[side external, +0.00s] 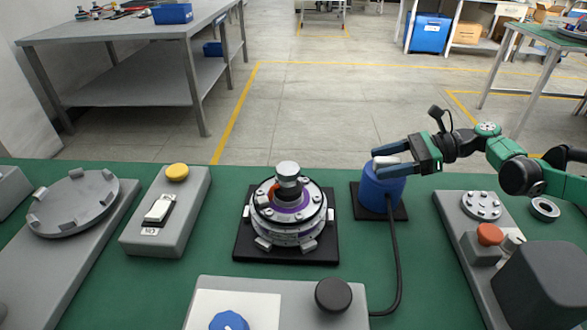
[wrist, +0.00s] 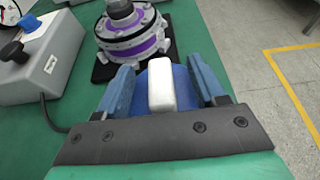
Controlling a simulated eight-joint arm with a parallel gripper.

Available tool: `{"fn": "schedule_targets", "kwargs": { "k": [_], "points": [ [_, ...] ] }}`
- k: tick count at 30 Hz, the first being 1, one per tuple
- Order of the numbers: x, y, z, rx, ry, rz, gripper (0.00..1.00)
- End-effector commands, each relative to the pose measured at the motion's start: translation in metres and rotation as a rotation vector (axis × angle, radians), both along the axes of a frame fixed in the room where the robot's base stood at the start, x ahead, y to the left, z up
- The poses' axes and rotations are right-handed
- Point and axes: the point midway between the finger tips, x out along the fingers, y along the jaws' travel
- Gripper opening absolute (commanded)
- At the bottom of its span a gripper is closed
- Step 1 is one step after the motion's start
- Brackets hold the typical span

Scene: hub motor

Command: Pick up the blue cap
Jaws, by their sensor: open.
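A blue cylindrical piece (side external: 383,188) stands upright on a black square pad, with a black cable running from it. It also shows in the wrist view (wrist: 181,80), partly hidden by a white block (wrist: 161,88) at its top. My gripper (side external: 384,159) is open at the top of the blue piece, one finger on each side of the white block. In the wrist view my gripper (wrist: 161,72) shows both blue fingers spread with gaps beside the block. I cannot tell whether the fingers touch the blue piece.
The hub motor (side external: 288,212) stands on a black plate left of the blue piece. A grey box (side external: 260,288) at the front carries a black knob (side external: 333,294) and a blue knob (side external: 229,321).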

Motion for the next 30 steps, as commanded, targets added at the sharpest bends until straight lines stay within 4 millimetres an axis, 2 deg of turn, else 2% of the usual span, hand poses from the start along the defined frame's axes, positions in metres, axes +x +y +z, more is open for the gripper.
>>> {"fn": "schedule_targets", "kwargs": {
  "k": [1,6,7,8,20,23,30],
  "points": [
    [0.0,0.0,0.0,0.0,0.0,0.0,0.6],
    [0.0,0.0,0.0,0.0,-0.001,0.0,0.12],
    [0.0,0.0,0.0,0.0,-0.001,0.0,0.03],
    [0.0,0.0,0.0,0.0,-0.001,0.0,0.0],
    [0.0,0.0,0.006,0.0,-0.001,0.0,0.0],
    [0.0,0.0,0.02,0.0,-0.001,0.0,0.0],
    [0.0,0.0,0.071,0.0,-0.001,0.0,0.0]
  ]
}}
